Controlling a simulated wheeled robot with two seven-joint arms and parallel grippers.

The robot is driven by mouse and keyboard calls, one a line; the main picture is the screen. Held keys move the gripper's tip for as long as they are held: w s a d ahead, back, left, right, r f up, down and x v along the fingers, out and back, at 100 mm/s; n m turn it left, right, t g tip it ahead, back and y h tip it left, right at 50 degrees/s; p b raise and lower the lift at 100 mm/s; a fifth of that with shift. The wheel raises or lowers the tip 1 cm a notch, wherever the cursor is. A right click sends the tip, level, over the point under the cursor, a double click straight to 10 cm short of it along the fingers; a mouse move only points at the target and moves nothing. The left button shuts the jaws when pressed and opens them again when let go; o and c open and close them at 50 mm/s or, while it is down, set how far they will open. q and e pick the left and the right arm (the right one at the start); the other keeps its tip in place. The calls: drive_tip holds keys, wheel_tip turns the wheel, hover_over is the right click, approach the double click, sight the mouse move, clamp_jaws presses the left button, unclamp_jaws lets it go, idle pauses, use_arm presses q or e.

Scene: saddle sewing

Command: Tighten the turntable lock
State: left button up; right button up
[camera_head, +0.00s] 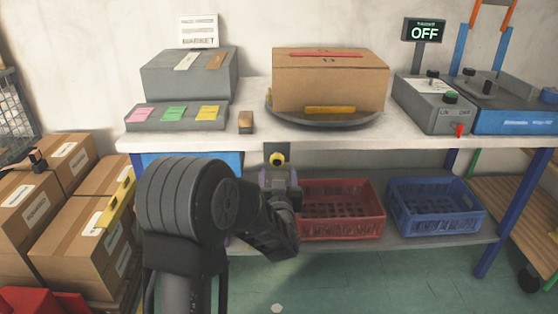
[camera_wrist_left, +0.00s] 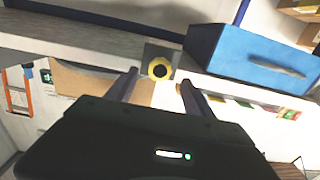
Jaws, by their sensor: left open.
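The turntable lock is a round yellow knob (camera_head: 278,159) on a dark plate at the front edge of the bench, below the turntable (camera_head: 320,118). The knob also shows in the left wrist view (camera_wrist_left: 159,68). My left gripper (camera_head: 278,173) is just in front of and below the knob in the head view. In the wrist view its two fingers (camera_wrist_left: 158,82) are spread apart, and the knob appears between and beyond their tips. I cannot tell whether either finger touches it. My right gripper is not in view.
The bench (camera_head: 250,150) overhangs a blue drawer (camera_wrist_left: 250,60), a red crate (camera_head: 340,222) and a blue crate (camera_head: 435,208). A grey control box (camera_head: 433,102) stands right of the turntable. Cartons (camera_head: 75,225) are stacked at left.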

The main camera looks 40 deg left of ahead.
sight(277, 163)
use_arm(q)
drive_tip(key=b+x, duration=0.1)
drive_tip(key=x, duration=0.6)
drive_tip(key=shift+w+a, duration=0.25)
drive_tip(key=shift+a, duration=0.05)
drive_tip(key=shift+c, duration=0.3)
clamp_jaws()
